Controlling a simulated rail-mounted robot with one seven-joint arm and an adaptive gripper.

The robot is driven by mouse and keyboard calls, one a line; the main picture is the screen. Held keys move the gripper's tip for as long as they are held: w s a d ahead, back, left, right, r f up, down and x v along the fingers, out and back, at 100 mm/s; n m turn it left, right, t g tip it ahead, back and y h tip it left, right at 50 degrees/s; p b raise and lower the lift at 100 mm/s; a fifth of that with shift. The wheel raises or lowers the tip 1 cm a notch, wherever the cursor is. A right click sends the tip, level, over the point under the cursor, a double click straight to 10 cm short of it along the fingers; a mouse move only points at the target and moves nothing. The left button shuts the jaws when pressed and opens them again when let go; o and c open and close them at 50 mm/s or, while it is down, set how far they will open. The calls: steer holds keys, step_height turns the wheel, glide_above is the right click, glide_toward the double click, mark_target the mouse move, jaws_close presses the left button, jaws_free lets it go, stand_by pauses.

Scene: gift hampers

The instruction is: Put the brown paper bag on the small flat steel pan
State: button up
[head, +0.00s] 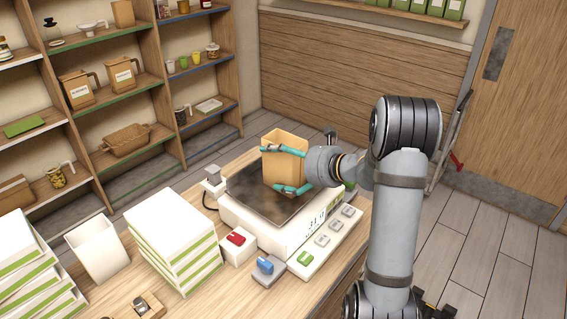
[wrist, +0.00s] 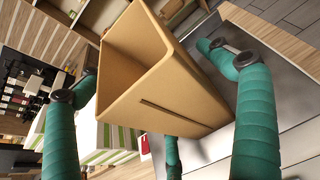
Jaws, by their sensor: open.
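The brown paper bag (head: 284,170) is upright and open at the top, and it appears to stand on the small flat steel pan (head: 245,182) of a white scale. My gripper (head: 279,167) reaches in from the right with its teal fingers around the bag. In the wrist view the bag (wrist: 170,98) lies between the spread fingers, with gaps showing at its sides. The dark pan (wrist: 283,78) shows behind it. The bag's lower edge is partly hidden by a finger, so its contact with the pan is not fully clear.
A stack of white and green boxes (head: 172,240) stands left of the scale. A white open container (head: 97,248) is further left. A red-topped block (head: 236,240) and a blue item (head: 267,266) sit before the scale. Shelves (head: 160,80) stand behind.

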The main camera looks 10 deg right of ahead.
steer(key=shift+r, duration=0.3)
steer(key=b+v, duration=0.1)
steer(key=v, duration=1.1)
steer(key=shift+f+b, duration=0.2)
steer(key=shift+b, duration=0.15)
